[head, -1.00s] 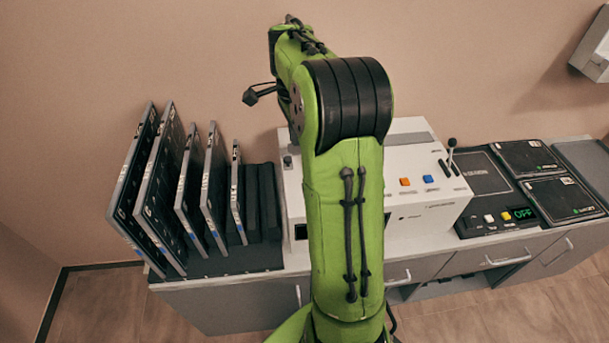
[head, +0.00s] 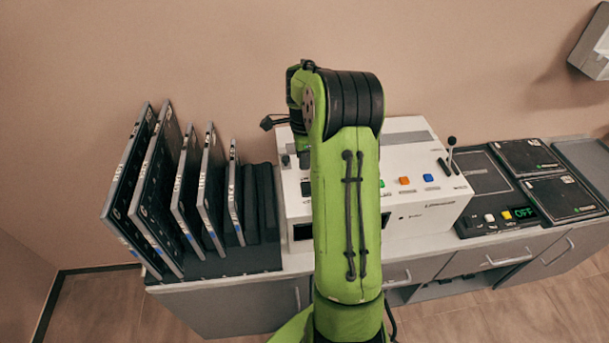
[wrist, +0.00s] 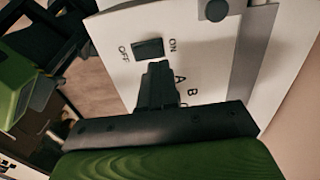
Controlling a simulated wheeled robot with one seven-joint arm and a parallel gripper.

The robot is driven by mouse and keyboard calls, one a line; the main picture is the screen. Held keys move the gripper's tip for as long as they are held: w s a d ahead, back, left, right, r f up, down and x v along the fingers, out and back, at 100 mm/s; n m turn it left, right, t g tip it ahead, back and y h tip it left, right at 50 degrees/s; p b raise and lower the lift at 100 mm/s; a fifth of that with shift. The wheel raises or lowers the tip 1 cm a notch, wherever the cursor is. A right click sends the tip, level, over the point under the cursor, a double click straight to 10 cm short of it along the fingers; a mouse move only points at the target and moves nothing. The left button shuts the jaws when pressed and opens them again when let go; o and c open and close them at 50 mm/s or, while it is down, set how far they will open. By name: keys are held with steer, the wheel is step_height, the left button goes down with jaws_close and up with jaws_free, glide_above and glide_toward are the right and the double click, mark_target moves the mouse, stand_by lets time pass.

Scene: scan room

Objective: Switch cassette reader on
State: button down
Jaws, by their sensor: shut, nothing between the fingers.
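The cassette reader (head: 430,212) is a white box on the counter, partly hidden behind my arm in the head view. In the wrist view its white panel (wrist: 112,62) carries a black rocker switch (wrist: 150,49) between the printed words OFF and ON. I cannot tell which side of the rocker is pressed. My gripper (wrist: 157,72) is shut and empty, its tips close beside the switch and near the A and B marks. Whether the tips touch the panel or switch is unclear. My arm hides the gripper in the head view.
Green, orange and blue buttons (head: 404,180) and a lever (head: 451,150) are on the reader. Several upright cassettes (head: 152,195) stand in a rack at left. A black device (head: 500,218) with a green OFF display and flat panels lie at right.

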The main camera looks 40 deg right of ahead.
mark_target(305, 182)
step_height(305, 182, down, 6)
steer(key=shift+r, duration=0.25)
steer(key=shift+f+b, duration=0.3)
steer(key=shift+b, duration=0.1)
steer(key=shift+s, duration=0.15)
